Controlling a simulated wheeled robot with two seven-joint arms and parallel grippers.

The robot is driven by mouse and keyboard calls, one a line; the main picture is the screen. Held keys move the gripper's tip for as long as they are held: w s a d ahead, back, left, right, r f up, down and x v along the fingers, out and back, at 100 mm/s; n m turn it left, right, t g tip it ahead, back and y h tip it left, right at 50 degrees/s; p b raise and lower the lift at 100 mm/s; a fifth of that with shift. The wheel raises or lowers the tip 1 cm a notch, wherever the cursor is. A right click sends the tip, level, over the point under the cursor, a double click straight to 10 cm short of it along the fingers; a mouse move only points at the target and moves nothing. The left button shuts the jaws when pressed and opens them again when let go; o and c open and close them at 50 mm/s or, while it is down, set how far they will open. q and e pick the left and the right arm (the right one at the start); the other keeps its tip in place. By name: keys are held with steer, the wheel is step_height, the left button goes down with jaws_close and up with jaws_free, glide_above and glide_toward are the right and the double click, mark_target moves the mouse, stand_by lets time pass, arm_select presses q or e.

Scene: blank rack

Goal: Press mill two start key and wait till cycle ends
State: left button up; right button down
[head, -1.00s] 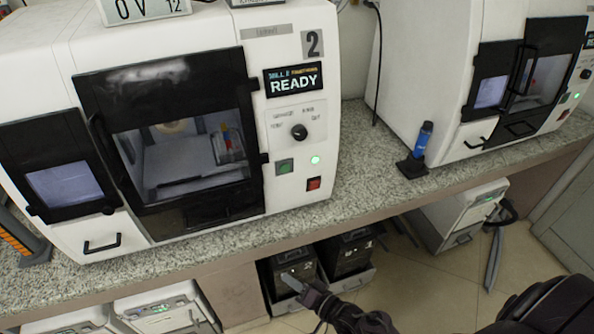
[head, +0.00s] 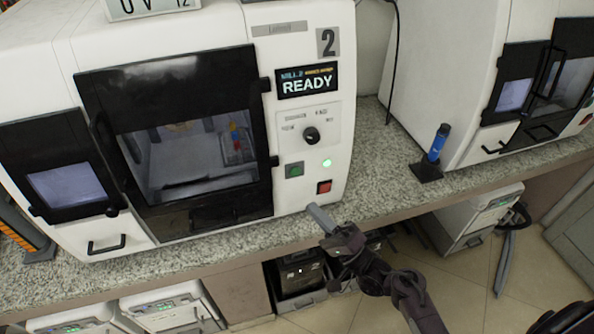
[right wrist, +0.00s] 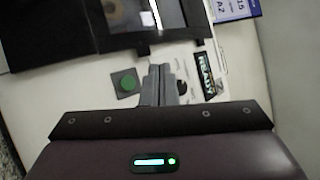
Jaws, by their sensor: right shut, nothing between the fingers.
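Mill two (head: 210,30) is the white machine at the left in the head view, marked with a 2. Its display (head: 307,81) reads READY, and it also shows in the right wrist view (right wrist: 207,75). Its front door (head: 165,75) looks closed. The green start key (head: 294,170) is on the front panel, left of a lit green lamp (head: 326,162). My right gripper (head: 318,215) is shut and empty, below the red key in the head view. In the right wrist view the green key (right wrist: 126,83) lies just left of the fingertips (right wrist: 160,72). Contact is not visible. My left gripper is out of view.
A red key (head: 324,187) sits below the lamp, and a black rotary knob (head: 311,135) above it. A blue cylinder in a black stand (head: 438,143) is on the speckled counter (head: 375,165). A second white mill (head: 440,60) stands at the right. Bins are under the counter.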

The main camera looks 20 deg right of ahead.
steer(key=b, duration=0.4)
glide_toward(295, 172)
steer(key=w+a+r, duration=0.2)
steer(key=a+r, duration=0.2)
steer(key=shift+w+d+b, duration=0.1)
steer(key=shift+w+b, duration=0.25)
steer(key=shift+w, duration=0.1)
steer(key=shift+w, duration=0.15)
stand_by(1.3)
steer(key=shift+w, duration=0.3)
